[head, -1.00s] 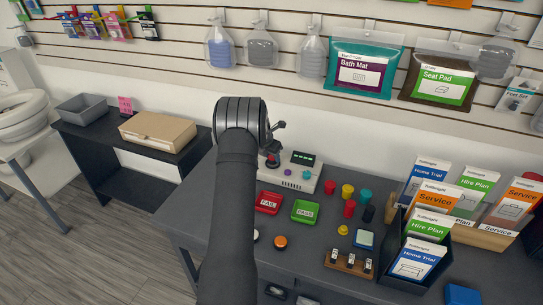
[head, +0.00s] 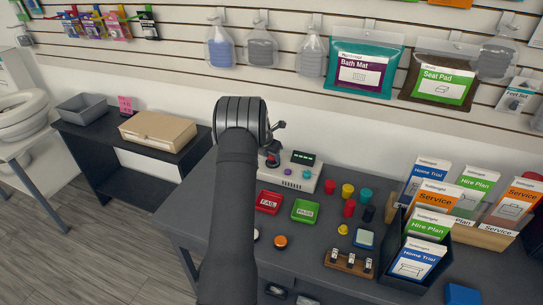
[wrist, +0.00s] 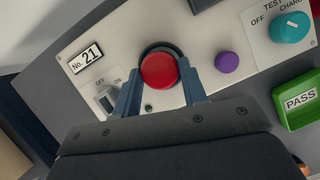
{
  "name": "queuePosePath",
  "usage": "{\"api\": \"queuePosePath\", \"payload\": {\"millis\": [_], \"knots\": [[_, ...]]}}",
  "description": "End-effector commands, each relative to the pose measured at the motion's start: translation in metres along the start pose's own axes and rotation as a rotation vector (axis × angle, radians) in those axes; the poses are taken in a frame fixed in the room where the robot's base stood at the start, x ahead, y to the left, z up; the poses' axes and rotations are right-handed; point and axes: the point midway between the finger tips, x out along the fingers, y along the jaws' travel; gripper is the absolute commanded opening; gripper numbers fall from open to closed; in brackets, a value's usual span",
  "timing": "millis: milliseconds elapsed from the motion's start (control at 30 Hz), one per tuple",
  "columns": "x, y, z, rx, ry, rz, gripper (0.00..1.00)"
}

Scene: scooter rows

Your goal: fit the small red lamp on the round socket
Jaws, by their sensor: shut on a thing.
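The small red lamp (wrist: 159,71) shows as a round red cap in the wrist view. My gripper (wrist: 160,82) is shut on it, one finger on each side. The round socket (wrist: 160,46) shows as a dark ring around the far edge of the lamp, on the pale test panel (wrist: 121,68). The lamp covers most of the socket, and I cannot tell whether it touches or sits in it. In the head view a bit of red shows at the lamp (head: 272,160), beside my arm, and my fingers are mostly hidden.
The panel has a switch (wrist: 106,99), a purple button (wrist: 227,62) and a teal knob (wrist: 290,27). A red FAIL tray (head: 268,202) and green PASS tray (head: 305,211) stand in front. Several coloured caps lie to the right, beside a dark leaflet holder (head: 405,277).

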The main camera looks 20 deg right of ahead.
Motion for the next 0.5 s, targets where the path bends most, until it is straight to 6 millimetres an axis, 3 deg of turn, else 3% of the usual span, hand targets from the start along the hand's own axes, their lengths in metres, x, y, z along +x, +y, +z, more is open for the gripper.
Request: {"api": "queuePosePath", "payload": {"millis": [500], "knots": [[0.0084, 0.0001, -0.0034, 0.0, 0.0, 0.0, 0.16]]}}
